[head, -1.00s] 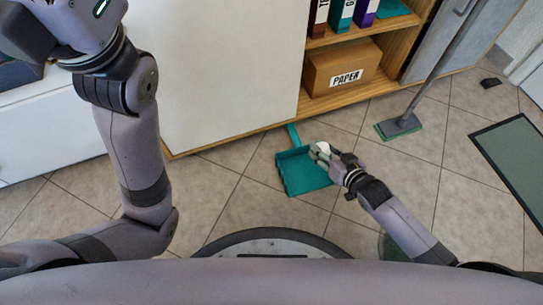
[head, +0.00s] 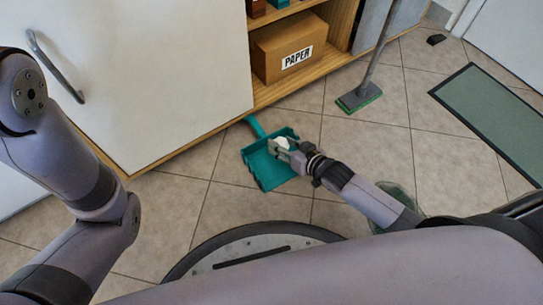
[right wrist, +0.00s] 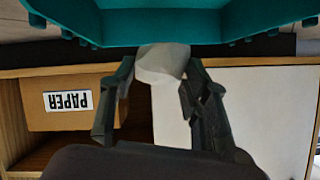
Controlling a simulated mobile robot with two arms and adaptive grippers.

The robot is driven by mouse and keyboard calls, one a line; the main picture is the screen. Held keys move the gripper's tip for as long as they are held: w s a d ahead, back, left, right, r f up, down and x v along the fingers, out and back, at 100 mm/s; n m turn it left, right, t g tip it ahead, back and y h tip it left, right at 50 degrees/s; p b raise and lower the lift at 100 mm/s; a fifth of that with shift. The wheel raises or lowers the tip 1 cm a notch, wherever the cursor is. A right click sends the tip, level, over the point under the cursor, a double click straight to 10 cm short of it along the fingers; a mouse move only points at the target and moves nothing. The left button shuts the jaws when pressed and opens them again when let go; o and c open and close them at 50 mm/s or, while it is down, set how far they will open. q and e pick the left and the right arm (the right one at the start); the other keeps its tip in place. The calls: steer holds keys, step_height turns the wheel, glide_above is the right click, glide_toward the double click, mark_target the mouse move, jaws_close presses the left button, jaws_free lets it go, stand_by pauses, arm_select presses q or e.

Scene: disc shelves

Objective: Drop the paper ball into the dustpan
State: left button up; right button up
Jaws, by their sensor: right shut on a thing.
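The teal dustpan (head: 264,170) lies on the tiled floor in front of the cabinet, its handle pointing to the cabinet. My right gripper (head: 279,148) is shut on the white crumpled paper ball (head: 282,142), which shows against the dustpan's back right part. In the right wrist view the paper ball (right wrist: 162,64) sits between the two fingertips of my right gripper (right wrist: 160,75), and the dustpan (right wrist: 190,22) spans the top. I cannot tell the exact height of the ball over the pan. My left arm shows at the left, but its gripper is outside the frame.
A cardboard box marked PAPER (head: 289,50) stands on the wooden shelf. A white cabinet door (head: 150,80) is behind the dustpan. A broom (head: 358,97) stands to the right, and a green mat (head: 495,115) lies further right. Floor between them is clear.

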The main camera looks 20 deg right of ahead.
steer(key=o, duration=0.8)
steer(key=shift+c, duration=0.2)
steer(key=shift+s+d+r, duration=0.1)
steer(key=shift+s, duration=0.1)
steer(key=v, duration=1.1)
steer(key=shift+s+r, duration=0.15)
steer(key=shift+s, duration=0.1)
